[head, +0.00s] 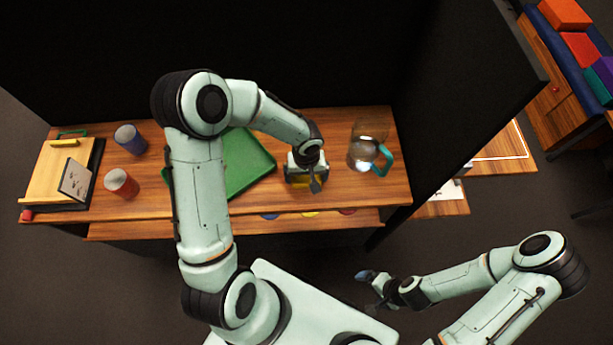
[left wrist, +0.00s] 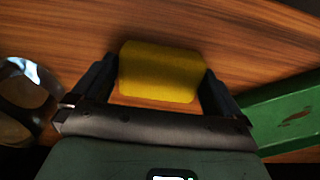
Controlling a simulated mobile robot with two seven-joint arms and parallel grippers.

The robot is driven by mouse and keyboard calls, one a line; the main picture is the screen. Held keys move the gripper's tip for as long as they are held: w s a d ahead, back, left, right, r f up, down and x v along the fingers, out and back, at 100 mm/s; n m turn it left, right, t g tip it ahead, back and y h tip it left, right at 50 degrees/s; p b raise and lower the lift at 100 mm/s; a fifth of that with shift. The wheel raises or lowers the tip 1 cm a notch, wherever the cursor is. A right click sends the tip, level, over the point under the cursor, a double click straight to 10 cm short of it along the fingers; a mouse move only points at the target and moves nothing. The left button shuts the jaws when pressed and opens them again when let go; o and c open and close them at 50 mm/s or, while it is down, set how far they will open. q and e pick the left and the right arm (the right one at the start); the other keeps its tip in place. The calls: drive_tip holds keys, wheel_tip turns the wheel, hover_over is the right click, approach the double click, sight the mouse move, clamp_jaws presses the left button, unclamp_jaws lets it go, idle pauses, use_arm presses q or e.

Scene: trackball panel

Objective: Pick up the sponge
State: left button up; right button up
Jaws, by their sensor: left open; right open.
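A yellow sponge (left wrist: 160,72) lies on the wooden table. In the left wrist view it sits between the two fingers of my left gripper (left wrist: 158,85), which is open around it. Small gaps seem to show on both sides, and I cannot tell whether a finger touches it. In the head view only a bit of the sponge (head: 304,184) shows beneath my left gripper (head: 308,182), and the hand hides the rest. My right gripper (head: 372,290) is at the lower right, in front of and away from the table, and empty.
A green tray (head: 262,160) is left of the sponge and a glass jug with a teal handle (head: 362,155) is right of it. A blue cup (head: 130,139), a red cup (head: 121,183) and a yellow board (head: 50,170) stand further left. A black partition (head: 440,110) borders the table's right side.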

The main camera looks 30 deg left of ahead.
use_arm(q)
drive_tip(key=shift+s, duration=0.1)
use_arm(e)
drive_tip(key=shift+s, duration=0.1)
use_arm(q)
drive_tip(key=c, duration=0.6)
drive_tip(key=shift+r, duration=0.1)
drive_tip(key=shift+c, duration=0.2)
wheel_tip(320, 180, up, 20)
drive_tip(key=p, duration=0.1)
drive_tip(key=shift+p, duration=0.35)
use_arm(e)
drive_tip(key=shift+w+r, duration=1.1)
drive_tip(key=shift+w, duration=0.1)
